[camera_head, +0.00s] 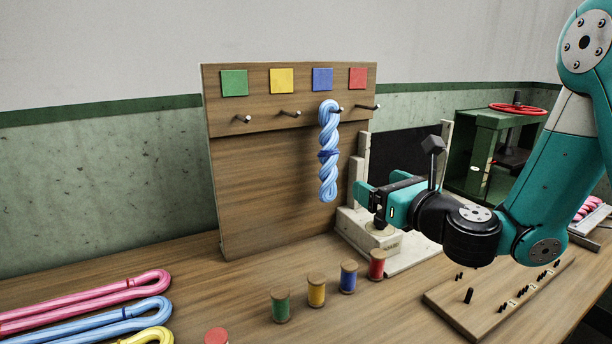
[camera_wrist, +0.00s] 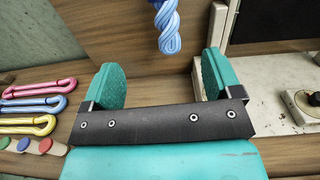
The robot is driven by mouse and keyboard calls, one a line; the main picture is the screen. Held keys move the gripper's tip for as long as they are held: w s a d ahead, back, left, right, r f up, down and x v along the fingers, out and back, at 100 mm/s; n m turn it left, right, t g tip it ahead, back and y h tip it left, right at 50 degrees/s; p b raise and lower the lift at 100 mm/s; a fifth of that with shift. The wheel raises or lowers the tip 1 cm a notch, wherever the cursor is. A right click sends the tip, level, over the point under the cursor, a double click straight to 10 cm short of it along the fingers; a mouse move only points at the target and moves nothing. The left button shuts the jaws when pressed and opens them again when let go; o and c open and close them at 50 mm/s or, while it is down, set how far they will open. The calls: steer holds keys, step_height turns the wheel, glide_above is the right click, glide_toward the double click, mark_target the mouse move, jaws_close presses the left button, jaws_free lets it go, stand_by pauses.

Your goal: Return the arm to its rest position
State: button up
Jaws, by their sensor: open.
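My teal arm reaches in from the right in the head view. My gripper (camera_head: 362,190) is open and empty in front of the wooden peg board (camera_head: 262,170), to the right of and near the lower end of a twisted blue skein (camera_head: 329,150). The skein hangs from the peg under the blue square. In the wrist view the two teal fingers (camera_wrist: 160,80) stand wide apart with nothing between them. The skein's lower end (camera_wrist: 168,32) shows beyond and above them. I cannot tell the exact gap between fingers and skein.
Several thread spools (camera_head: 316,290) stand in front of the board. Pink, blue and yellow skeins (camera_head: 90,308) lie at the left. A beige device (camera_head: 385,245) is below my gripper, a pegged wooden block (camera_head: 490,300) at the right, a green press (camera_head: 475,150) behind my arm.

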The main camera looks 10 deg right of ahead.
steer(key=s+a+r+n+g+y+p, duration=0.1)
steer(key=s+a+n+g+y, duration=0.2)
steer(key=s+a+n+g, duration=0.5)
steer(key=s+a+r+n+g+y, duration=0.15)
steer(key=s+a+n+y, duration=0.35)
steer(key=n, duration=0.7)
steer(key=s+d+f+n+g+h, duration=0.1)
steer(key=s+d+n+g+h, duration=0.1)
steer(key=s+n, duration=0.5)
steer(key=s+d+f+n+g+h+p, duration=0.1)
steer(key=s+d+n+g+h, duration=0.2)
steer(key=n, duration=0.9)
steer(key=s+g+h, duration=0.2)
steer(key=s+h, duration=0.2)
steer(key=shift+s+f+h, duration=0.15)
steer(key=shift+f+h, duration=0.05)
steer(key=shift+h, duration=0.1)
steer(key=shift+g, duration=0.25)
stand_by(1.1)
